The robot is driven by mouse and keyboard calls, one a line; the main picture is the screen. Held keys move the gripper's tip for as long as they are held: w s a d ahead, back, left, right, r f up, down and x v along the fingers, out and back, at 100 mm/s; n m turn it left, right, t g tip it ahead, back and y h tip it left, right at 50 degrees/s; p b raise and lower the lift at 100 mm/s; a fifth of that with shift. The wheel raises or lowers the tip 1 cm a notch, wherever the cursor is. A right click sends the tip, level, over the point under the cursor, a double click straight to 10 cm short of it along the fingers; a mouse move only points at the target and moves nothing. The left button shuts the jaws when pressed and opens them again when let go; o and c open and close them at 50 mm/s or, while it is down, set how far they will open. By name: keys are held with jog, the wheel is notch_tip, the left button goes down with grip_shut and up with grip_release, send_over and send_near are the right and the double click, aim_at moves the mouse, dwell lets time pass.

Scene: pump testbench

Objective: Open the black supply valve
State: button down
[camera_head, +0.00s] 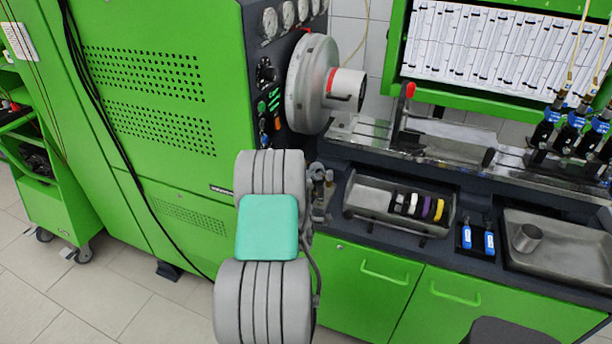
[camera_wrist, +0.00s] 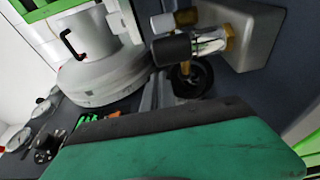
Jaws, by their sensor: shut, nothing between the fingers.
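In the wrist view a metal and brass fitting sticks out from a grey block. It carries a black cylindrical grip (camera_wrist: 172,50) and a pale cap (camera_wrist: 163,22). A round black handwheel (camera_wrist: 203,80) sits just below it, partly hidden; I take this to be the black supply valve, but cannot be sure which black part is. My gripper (camera_wrist: 180,125) fills the bottom of the wrist view as a teal block with a dark edge. It is shut and empty, in front of the handwheel; contact cannot be told. In the head view my arm hides the gripper, beside the small metal fittings (camera_head: 321,190).
The grey drum (camera_head: 307,90) of the green machine (camera_head: 150,80) stands above the fittings. A tray with coloured rings (camera_head: 375,200) and a metal tray (camera_head: 560,262) lie on the bench to the right. Green cabinet doors (camera_head: 370,290) are below.

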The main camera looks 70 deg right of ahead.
jog(key=shift+s+d+r, duration=0.2)
jog(key=shift+d+r, duration=0.25)
jog(key=shift+r, duration=0.15)
jog(key=shift+w+a, duration=0.1)
jog(key=shift+s+a+f+b, duration=0.5)
jog(key=shift+a+f+b, duration=0.35)
jog(key=shift+b, duration=0.2)
jog(key=v, duration=0.2)
jog(key=b+v, duration=0.1)
jog(key=v, duration=0.1)
jog(key=b+v, duration=0.1)
jog(key=v, duration=0.1)
jog(key=shift+w+a+r, duration=0.1)
jog(key=shift+w+r, duration=0.05)
jog(key=shift+w, duration=0.25)
jog(key=shift+a+r, duration=0.1)
jog(key=shift+a, duration=0.15)
jog(key=shift+s, duration=0.1)
